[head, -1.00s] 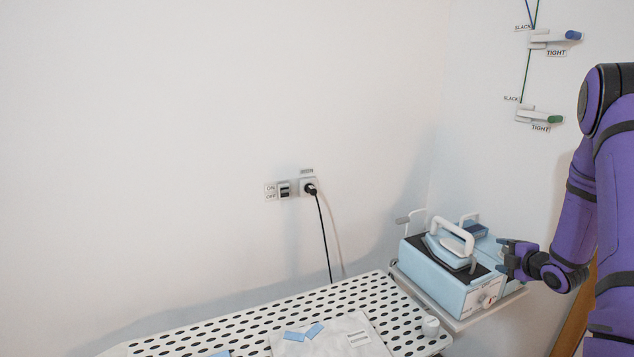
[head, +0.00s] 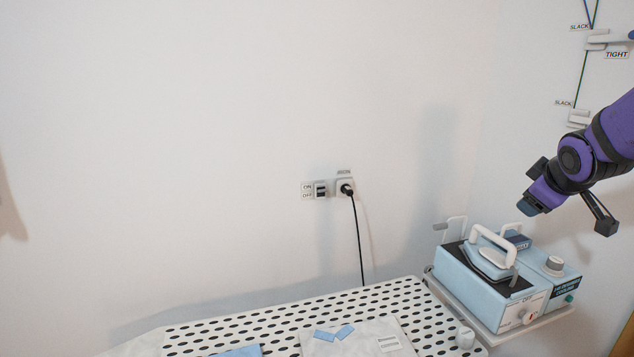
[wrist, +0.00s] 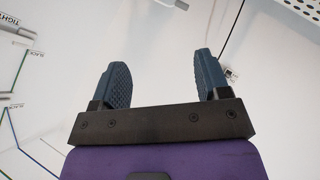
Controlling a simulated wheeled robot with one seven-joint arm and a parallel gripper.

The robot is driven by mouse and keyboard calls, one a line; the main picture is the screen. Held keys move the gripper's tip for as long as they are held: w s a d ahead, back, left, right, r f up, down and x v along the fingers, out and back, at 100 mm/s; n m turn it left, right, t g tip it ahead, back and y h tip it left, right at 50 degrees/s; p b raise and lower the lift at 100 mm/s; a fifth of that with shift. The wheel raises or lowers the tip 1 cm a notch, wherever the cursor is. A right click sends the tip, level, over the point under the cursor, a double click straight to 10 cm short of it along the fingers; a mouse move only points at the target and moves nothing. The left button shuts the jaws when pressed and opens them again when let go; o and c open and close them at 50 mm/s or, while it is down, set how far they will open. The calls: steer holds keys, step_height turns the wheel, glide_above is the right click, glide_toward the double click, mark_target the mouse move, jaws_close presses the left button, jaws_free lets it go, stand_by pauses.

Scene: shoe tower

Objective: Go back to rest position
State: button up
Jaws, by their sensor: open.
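My gripper (head: 530,206) is raised in front of the white wall, above the iron station, at the right of the head view. In the wrist view my gripper (wrist: 163,78) has its two dark blue ridged fingers wide apart, with nothing between them. The light blue iron station (head: 482,290) stands below it on a shelf. A light blue iron (head: 488,260) with a white handle rests on top of the station. My gripper is clear of both.
A perforated ironing board (head: 270,325) with a pale cloth (head: 375,345) and blue pieces fills the bottom. A plugged socket (head: 346,187) and an ON/OFF switch (head: 320,190) are on the wall. Cord cleats (head: 600,40) are at the upper right. The air left of my arm is free.

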steer(key=s+a+r+m+g+y, duration=0.1)
steer(key=s+a+m+g, duration=0.1)
steer(key=s+a, duration=0.5)
steer(key=s+a+r+m+g+y, duration=0.2)
steer(key=s+a, duration=0.6)
steer(key=s, duration=0.8)
steer(key=shift+s+a+r+m, duration=0.2)
steer(key=shift+s+r+m, duration=0.15)
steer(key=shift+m, duration=0.75)
